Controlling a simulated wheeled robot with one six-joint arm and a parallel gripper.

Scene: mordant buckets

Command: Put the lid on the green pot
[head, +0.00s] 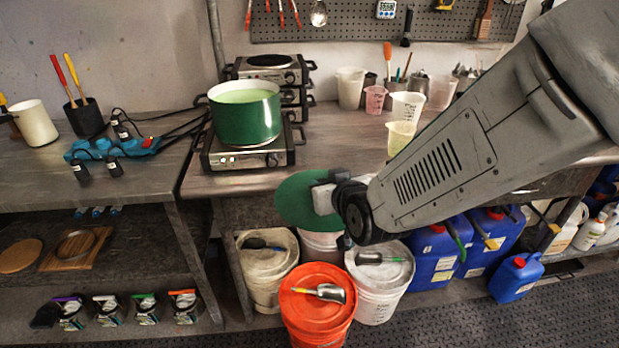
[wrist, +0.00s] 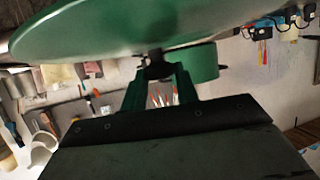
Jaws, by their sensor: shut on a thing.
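The green pot (head: 246,118) stands upright on a hot plate (head: 247,152) near the table's front left. It has no cover and pale green liquid shows inside. The round green lid (head: 297,199) is in front of the table edge, below and to the right of the pot. My gripper (head: 322,194) is shut on the lid and holds it clear of the pot. In the wrist view the lid (wrist: 150,28) fills the top, with its knob between the fingers (wrist: 157,72). The pot (wrist: 204,62) shows behind it, partly hidden by the lid.
Stacked hot plates (head: 270,68) stand behind the pot. Beakers (head: 407,106) and a white bucket (head: 350,88) stand on the table to the right. An orange-lidded bucket (head: 318,300) and white buckets (head: 266,268) stand below my gripper. A blue power strip (head: 112,147) lies left.

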